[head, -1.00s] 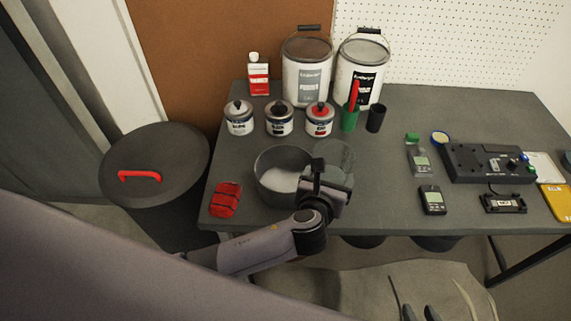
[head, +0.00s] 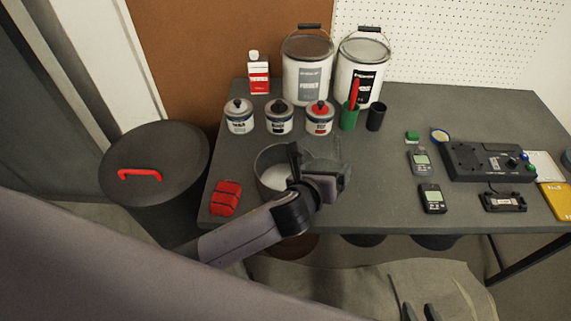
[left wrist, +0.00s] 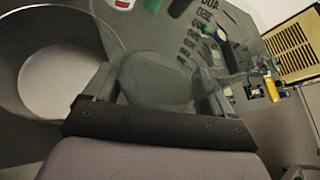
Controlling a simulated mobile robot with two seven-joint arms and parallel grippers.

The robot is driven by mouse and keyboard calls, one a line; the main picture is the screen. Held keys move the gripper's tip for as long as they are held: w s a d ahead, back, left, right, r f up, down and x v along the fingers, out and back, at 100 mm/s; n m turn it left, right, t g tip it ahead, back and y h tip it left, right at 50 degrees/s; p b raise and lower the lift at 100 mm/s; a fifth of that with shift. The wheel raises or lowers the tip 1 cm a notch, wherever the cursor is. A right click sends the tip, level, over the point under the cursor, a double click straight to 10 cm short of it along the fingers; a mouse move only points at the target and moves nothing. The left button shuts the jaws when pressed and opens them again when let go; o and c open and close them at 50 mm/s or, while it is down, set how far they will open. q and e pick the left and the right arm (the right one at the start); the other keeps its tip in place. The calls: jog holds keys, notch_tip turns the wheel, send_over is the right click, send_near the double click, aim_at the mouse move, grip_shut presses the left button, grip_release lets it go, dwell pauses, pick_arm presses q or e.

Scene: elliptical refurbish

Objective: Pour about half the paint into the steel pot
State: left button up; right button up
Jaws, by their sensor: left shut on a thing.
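The steel pot (head: 264,165) stands near the front left of the table, with a pale round surface inside. It also shows at the left of the left wrist view (left wrist: 22,92), beside my left gripper. My left gripper (head: 320,168) is at the pot's right side. It is shut on a see-through grey cup (left wrist: 158,75), which shows faintly in the head view (head: 322,147). The cup's tilt and how much paint it holds are unclear. My right gripper (head: 420,312) shows only its two dark fingertips at the bottom edge, apart, with nothing visible between them.
A red block-like item (head: 226,198) lies left of the pot. Several small paint cans (head: 278,122) and two large buckets (head: 306,78) stand behind. A green cup (head: 349,118) and a black cup (head: 375,118) stand behind right. Meters (head: 432,198) lie farther right.

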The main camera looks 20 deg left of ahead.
pick_arm(q)
jog(key=shift+w+a+r+n+g+h, duration=0.25)
jog(key=shift+a+r+n+g+h, duration=0.15)
jog(key=shift+a+r+n+h, duration=0.55)
jog(key=shift+d+n+h, duration=0.15)
jog(key=shift+n+h, duration=0.2)
jog(key=shift+n, duration=0.3)
jog(key=shift+f+n+h+b, duration=0.3)
jog(key=shift+f+n+b, duration=0.1)
jog(key=shift+b, duration=0.4)
jog(key=shift+d+r+n+h+b, duration=0.15)
jog(key=shift+n+h+b, duration=0.6)
jog(key=shift+b, duration=0.55)
jog(key=shift+n+h+b, duration=0.45)
jog(key=shift+b, duration=0.45)
jog(key=shift+a+r+n+h, duration=0.25)
jog(key=shift+r+n+h, duration=0.05)
jog(key=shift+r+n, duration=0.1)
